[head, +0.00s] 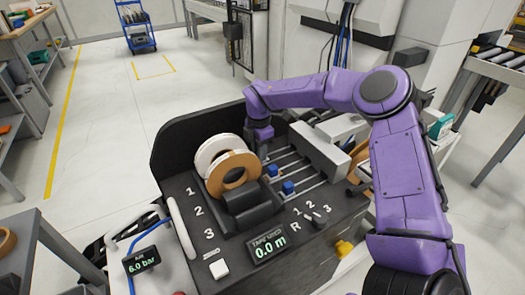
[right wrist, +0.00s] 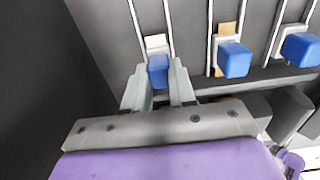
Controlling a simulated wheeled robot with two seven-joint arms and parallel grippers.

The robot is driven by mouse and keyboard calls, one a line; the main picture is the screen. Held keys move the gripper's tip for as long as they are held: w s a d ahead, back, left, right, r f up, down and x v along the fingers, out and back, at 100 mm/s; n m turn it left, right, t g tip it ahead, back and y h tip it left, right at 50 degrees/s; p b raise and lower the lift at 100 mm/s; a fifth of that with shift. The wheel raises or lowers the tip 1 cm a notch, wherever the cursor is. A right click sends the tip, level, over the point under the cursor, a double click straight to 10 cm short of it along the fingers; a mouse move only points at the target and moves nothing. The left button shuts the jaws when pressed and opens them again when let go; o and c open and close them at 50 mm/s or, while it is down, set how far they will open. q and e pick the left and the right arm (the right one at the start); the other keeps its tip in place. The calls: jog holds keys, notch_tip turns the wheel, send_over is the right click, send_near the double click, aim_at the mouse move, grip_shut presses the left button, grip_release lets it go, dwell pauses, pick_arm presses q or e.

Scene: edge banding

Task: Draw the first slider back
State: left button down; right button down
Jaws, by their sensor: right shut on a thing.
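My right gripper (head: 262,138) reaches down over the far end of the row of sliders on the machine. In the right wrist view its two grey fingers (right wrist: 159,88) are shut on the blue knob of the first slider (right wrist: 158,70), one finger on each side. In the head view the gripper hides this knob. The second slider's blue knob (head: 272,170) stands beside it, untouched, and the third slider's blue knob (head: 287,187) is nearest the front. Each knob sits on a pair of thin rails. My left gripper is not in view.
White and tan tape rolls (head: 233,170) stand left of the sliders, close to the gripper. A dark raised wall (head: 195,128) runs behind them. A grey block (head: 318,150) lies at the rails' right end.

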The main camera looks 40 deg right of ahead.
jog(key=c, duration=1)
grip_release()
jog(key=shift+a, duration=0.2)
jog(key=shift+o, duration=0.4)
jog(key=shift+w+a, duration=0.1)
jog(key=shift+r, duration=0.15)
notch_tip(320, 180, up, 10)
jog(key=shift+r+b, duration=0.2)
jog(key=shift+b, duration=0.25)
